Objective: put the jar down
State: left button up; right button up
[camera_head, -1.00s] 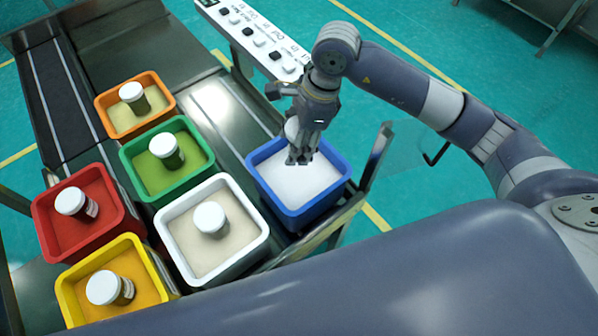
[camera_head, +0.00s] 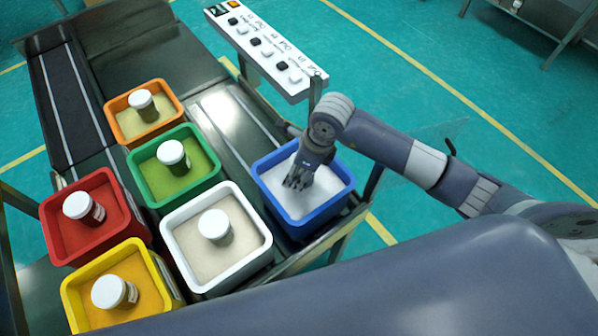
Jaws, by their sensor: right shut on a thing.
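My right gripper (camera_head: 298,180) reaches down into the blue bin (camera_head: 330,213), which holds white powder. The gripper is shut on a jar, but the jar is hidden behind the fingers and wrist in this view. I cannot tell whether the jar touches the powder. My left gripper is not in view.
Other bins stand alongside: orange (camera_head: 176,94), green (camera_head: 212,178), white (camera_head: 262,255), red (camera_head: 52,205) and yellow (camera_head: 72,300). Each holds a white-lidded jar on powder. A white control panel (camera_head: 262,50) stands behind the blue bin.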

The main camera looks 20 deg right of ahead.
jog(key=shift+f, duration=0.95)
jog(key=shift+f, duration=0.1)
jog(key=o, duration=1.1)
jog(key=shift+r, duration=0.25)
jog(key=b+v, duration=0.1)
jog(key=v, duration=1.1)
jog(key=shift+s+f, duration=0.1)
jog(key=shift+f, duration=0.05)
